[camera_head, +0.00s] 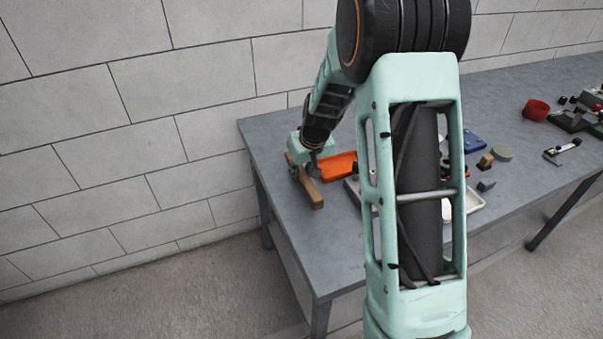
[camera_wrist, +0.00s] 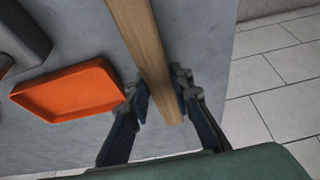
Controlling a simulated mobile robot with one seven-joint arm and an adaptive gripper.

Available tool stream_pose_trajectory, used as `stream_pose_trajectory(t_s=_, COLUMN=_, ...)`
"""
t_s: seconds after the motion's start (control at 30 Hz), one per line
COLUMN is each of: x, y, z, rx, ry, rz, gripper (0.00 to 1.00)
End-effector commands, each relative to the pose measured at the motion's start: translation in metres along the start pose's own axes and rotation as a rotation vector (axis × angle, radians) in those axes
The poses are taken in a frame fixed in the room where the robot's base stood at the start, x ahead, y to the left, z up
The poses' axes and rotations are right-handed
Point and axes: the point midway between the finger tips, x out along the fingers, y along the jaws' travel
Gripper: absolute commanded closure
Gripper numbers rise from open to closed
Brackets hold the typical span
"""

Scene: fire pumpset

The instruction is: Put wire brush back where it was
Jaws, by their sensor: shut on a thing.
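The wire brush shows as a long light-brown wooden bar (camera_wrist: 148,45) in the wrist view, between my gripper's two fingers (camera_wrist: 162,92). My gripper is shut on it near one end. In the head view the brush (camera_head: 313,194) is at the table's left end, its long side roughly along that edge. My gripper (camera_head: 302,165) is over its far part there. The bristles are not visible. I cannot tell whether the brush touches the table top or is held just above it.
An orange tray (camera_head: 339,169) lies just right of the brush; it also shows in the wrist view (camera_wrist: 70,92). The grey table (camera_head: 345,268) stands by a block wall. A red bowl (camera_head: 536,110), a blue item (camera_head: 473,141) and small parts lie right. My arm hides the table's middle.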

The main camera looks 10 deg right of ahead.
Motion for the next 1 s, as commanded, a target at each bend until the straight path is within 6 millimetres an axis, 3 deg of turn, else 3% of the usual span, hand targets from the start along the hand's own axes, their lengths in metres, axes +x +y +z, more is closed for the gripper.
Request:
stream_pose_trajectory(t_s=0.37, x=0.007, y=0.000, z=0.003, rx=0.000, ry=0.002, rz=0.000, gripper=1.00)
stream_pose_trajectory(t_s=0.4, x=0.008, y=0.000, z=0.003, rx=0.000, ry=0.001, rz=0.000, gripper=0.78)
stream_pose_trajectory(t_s=0.57, x=0.006, y=0.000, z=0.003, rx=0.000, ry=0.001, rz=0.000, gripper=0.62)
stream_pose_trajectory(t_s=0.87, x=0.005, y=0.000, z=0.002, rx=0.000, ry=0.001, rz=0.000, gripper=0.62)
stream_pose_trajectory(t_s=1.0, x=-0.005, y=0.000, z=0.000, rx=-0.001, ry=0.004, rz=0.001, gripper=0.62)
